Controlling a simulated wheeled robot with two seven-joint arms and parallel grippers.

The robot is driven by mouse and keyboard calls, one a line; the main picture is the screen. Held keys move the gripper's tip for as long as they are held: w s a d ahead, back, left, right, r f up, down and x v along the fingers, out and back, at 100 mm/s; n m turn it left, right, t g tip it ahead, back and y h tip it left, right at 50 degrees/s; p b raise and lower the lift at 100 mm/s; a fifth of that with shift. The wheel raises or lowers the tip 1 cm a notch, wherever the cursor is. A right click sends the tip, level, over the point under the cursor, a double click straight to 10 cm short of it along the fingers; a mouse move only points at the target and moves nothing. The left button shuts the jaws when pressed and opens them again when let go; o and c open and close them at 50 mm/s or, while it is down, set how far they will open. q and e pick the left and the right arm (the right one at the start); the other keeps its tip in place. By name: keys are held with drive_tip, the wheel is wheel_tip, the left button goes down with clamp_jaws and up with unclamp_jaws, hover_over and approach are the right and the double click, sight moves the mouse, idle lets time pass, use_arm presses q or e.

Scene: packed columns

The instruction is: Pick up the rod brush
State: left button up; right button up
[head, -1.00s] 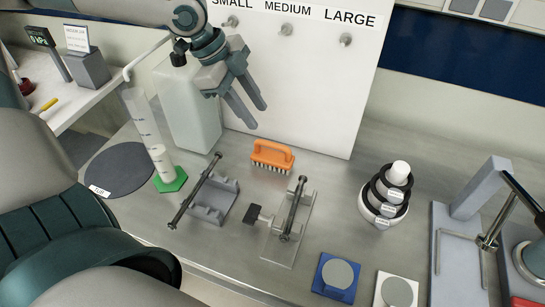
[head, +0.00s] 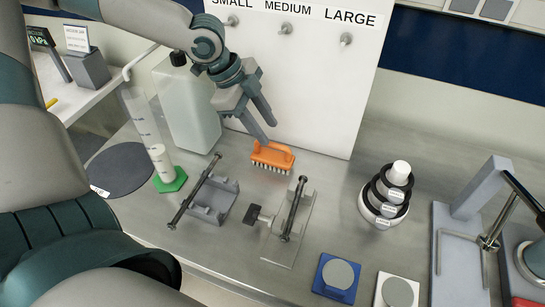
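The rod brush, an orange brush (head: 272,157) with pale bristles facing down, stands on the steel bench in front of the white panel. My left gripper (head: 268,132) hangs just behind and above it in the head view. Its two fingers are apart with nothing between them. The lower fingertip appears close to the top of the brush; I cannot tell whether it touches. My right gripper is not in view.
Two rods lie on a grey cradle (head: 216,206) and a clear stand (head: 285,240) in front of the brush. A translucent bottle (head: 190,115) and a cylinder on a green base (head: 171,180) stand left. Ringed weights (head: 385,198) stand right.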

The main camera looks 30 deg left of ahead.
sight(276, 144)
use_arm(q)
drive_tip(key=shift+d+f, duration=0.35)
drive_tip(key=shift+f, duration=0.25)
drive_tip(key=x, duration=0.2)
drive_tip(key=shift+d+f, duration=0.3)
drive_tip(key=shift+d, duration=0.05)
drive_tip(key=shift+w+d+f, duration=0.1)
drive_tip(key=shift+d+f, duration=0.1)
drive_tip(key=shift+f, duration=0.3)
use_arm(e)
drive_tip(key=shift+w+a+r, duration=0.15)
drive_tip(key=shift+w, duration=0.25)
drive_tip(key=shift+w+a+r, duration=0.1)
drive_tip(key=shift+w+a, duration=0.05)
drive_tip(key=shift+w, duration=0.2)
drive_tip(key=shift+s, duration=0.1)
use_arm(q)
clamp_jaws()
